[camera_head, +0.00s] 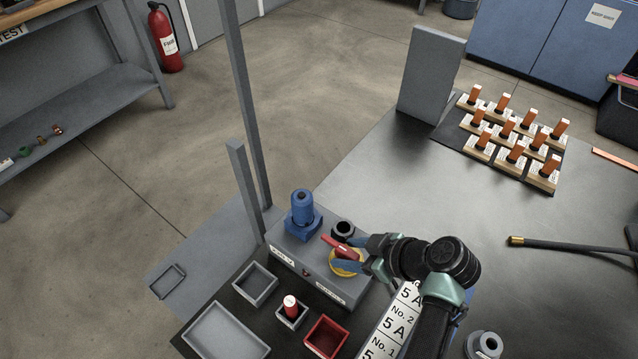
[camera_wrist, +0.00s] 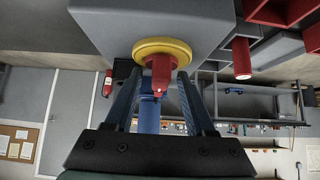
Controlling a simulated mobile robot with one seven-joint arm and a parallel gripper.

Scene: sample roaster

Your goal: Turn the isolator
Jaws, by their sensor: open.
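The isolator is a red handle (camera_head: 338,246) on a yellow disc (camera_head: 345,268), set on a grey box (camera_head: 290,251). In the wrist view the red handle (camera_wrist: 160,76) sticks out from the yellow disc (camera_wrist: 162,48) toward my gripper. My gripper (camera_head: 354,254) is open at the isolator, with its blue fingers on either side of the handle. In the wrist view my gripper (camera_wrist: 160,84) shows the handle between the fingertips, with a gap visible at each side. The fingers hide part of the disc in the head view.
A blue bottle-like part (camera_head: 302,208) and a black round fitting (camera_head: 343,229) stand on the box close to the handle. The table's middle (camera_head: 400,185) is clear.

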